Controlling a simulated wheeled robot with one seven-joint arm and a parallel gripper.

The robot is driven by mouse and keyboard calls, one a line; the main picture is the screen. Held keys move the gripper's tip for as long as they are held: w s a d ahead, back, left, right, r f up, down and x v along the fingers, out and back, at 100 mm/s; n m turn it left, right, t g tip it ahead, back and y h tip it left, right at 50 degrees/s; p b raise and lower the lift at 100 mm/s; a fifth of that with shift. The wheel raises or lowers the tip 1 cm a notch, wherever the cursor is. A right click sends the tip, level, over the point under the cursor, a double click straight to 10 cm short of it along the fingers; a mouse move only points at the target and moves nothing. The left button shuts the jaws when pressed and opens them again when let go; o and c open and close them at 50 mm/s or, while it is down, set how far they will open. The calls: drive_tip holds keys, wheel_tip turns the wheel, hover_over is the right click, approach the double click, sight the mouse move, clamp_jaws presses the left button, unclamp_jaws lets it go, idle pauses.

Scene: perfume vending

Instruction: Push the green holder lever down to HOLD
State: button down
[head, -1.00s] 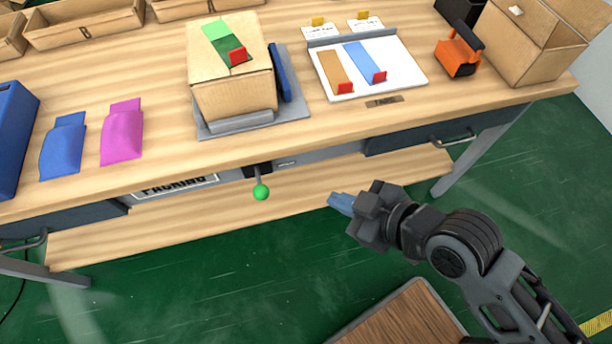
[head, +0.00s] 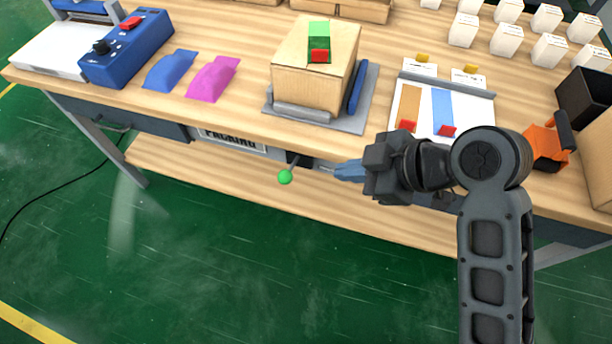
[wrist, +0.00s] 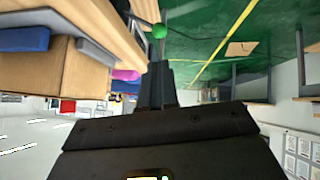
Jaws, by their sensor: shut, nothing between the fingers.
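The green holder lever knob (head: 285,177) sticks out below the front edge of the packing table, under the cardboard box (head: 312,75). In the wrist view the green knob (wrist: 159,31) sits just beyond the fingertips. In the wrist view the dark fingers (wrist: 159,68) lie together below the knob. Whether they touch it cannot be told there.
The box stands on a grey holder plate (head: 358,122) with a blue pad beside it. Blue (head: 170,70) and magenta (head: 213,78) pouches lie to the left. A white board (head: 470,120) and an orange tool (head: 545,146) are at right. A lower shelf (head: 220,170) runs beneath.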

sight(290, 177)
drive_tip(key=x, duration=1.4)
drive_tip(key=shift+p, duration=0.35)
drive_tip(key=shift+f, duration=0.1)
wheel_tip(290, 177, down, 10)
drive_tip(key=s+a+n+t+h+b, duration=0.1)
drive_tip(key=n+t+b, duration=0.3)
drive_tip(key=b, duration=1)
drive_tip(key=s+t, duration=0.1)
drive_tip(key=t, duration=0.2)
drive_tip(key=shift+s, duration=0.35)
drive_tip(key=shift+r+p, duration=0.6)
drive_tip(key=shift+r, duration=0.25)
